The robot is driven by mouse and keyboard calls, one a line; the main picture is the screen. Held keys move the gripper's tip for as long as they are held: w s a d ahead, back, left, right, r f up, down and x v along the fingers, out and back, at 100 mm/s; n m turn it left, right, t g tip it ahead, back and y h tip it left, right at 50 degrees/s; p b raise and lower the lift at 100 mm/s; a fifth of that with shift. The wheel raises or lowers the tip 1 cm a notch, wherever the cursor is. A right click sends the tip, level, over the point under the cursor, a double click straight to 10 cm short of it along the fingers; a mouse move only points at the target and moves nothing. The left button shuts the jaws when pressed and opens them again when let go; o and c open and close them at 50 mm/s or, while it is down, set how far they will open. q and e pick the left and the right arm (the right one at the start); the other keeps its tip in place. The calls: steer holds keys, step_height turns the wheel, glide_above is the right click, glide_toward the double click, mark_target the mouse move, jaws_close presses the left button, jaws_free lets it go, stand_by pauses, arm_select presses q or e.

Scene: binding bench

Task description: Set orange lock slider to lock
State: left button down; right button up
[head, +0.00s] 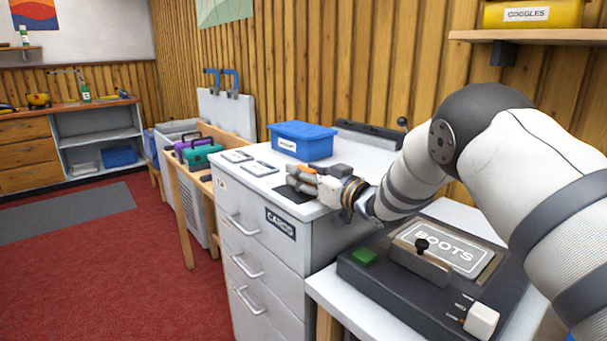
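My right gripper (302,180) reaches left over the white cabinet top, just above a dark flat pad. It is seen from the side and small, so I cannot tell whether it is open or shut. An orange patch shows at its fingers; I cannot tell whether it belongs to the gripper or to a thing there. A dark machine (364,283) stands on the white bench at the lower right. A small orange mark (461,320) shows on it beside a white block (481,321). I cannot make out a lock slider or its setting. My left gripper is out of view.
The machine has a green button (364,257), a black knob (421,245) and a plate reading BOOTS (455,249). A blue box (302,141) and flat cards (237,156) are on the cabinet top (262,180). My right arm passes above the machine.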

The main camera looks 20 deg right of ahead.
steer(key=shift+a, duration=0.1)
steer(key=v, duration=1.2)
steer(key=shift+s, duration=0.1)
